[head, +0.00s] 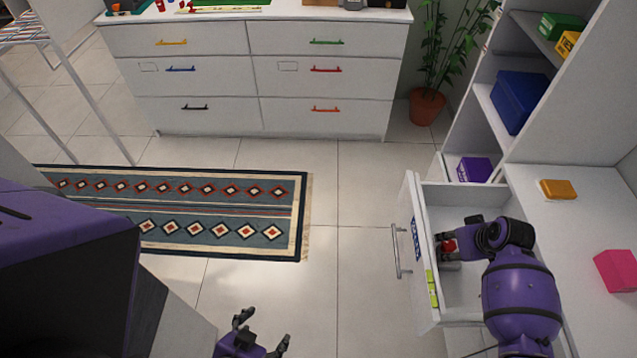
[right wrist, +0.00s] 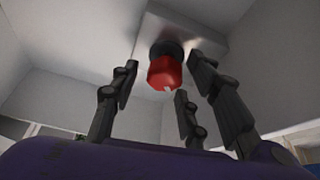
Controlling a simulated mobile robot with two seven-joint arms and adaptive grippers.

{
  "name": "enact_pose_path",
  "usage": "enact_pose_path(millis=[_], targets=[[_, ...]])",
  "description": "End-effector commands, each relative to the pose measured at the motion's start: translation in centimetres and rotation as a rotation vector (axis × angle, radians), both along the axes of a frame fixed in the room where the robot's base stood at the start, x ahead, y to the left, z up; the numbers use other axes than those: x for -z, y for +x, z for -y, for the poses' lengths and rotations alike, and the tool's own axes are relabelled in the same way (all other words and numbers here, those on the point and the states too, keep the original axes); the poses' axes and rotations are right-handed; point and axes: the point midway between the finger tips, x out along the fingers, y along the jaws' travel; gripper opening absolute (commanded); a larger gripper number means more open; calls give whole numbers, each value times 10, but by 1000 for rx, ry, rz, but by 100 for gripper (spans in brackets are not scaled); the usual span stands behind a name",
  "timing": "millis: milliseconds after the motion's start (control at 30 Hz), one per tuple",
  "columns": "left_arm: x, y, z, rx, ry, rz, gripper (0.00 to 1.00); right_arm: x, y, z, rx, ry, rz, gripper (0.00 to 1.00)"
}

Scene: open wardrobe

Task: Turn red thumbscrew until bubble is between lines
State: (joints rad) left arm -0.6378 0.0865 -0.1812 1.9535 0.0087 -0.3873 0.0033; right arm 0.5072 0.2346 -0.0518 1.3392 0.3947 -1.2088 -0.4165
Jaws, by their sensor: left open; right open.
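The red thumbscrew (right wrist: 165,73) has a dark collar and sits on a grey metal part in the right wrist view. In the head view it shows as a small red spot (head: 449,246) inside the open drawer. My right gripper (head: 452,251) reaches into the drawer, its fingers open on both sides of the thumbscrew with gaps visible. A yellow-green strip (head: 432,288), perhaps the level, is on the drawer front; its bubble and lines are too small to make out. My left gripper (head: 263,332) is open and empty over the floor.
The drawer (head: 428,318) is pulled out, with a silver handle (head: 397,252). The white counter beside it holds an orange box (head: 557,189) and a pink block (head: 616,270). A chest of drawers (head: 200,117) stands behind a patterned rug (head: 200,212). Floor left of the drawer is clear.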

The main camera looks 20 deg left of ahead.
Motion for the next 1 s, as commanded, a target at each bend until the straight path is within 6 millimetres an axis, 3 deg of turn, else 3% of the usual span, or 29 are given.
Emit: enact_pose_path(millis=[67, 333, 667, 1000], targets=[[-1, 3, -1, 4, 2, 5, 71, -1, 0, 0, 0, 1, 1, 38], [-1, 3, -2, 7, 6, 5, 71, -1, 0, 0, 0, -1, 0, 2], [0, 2, -1, 3, 2, 4, 71, 0, 1, 2, -46, -2, 0, 2], [6, -3, 1, -7, -3, -7, 71, 1, 3, 4, -279, -4, -2, 2]])
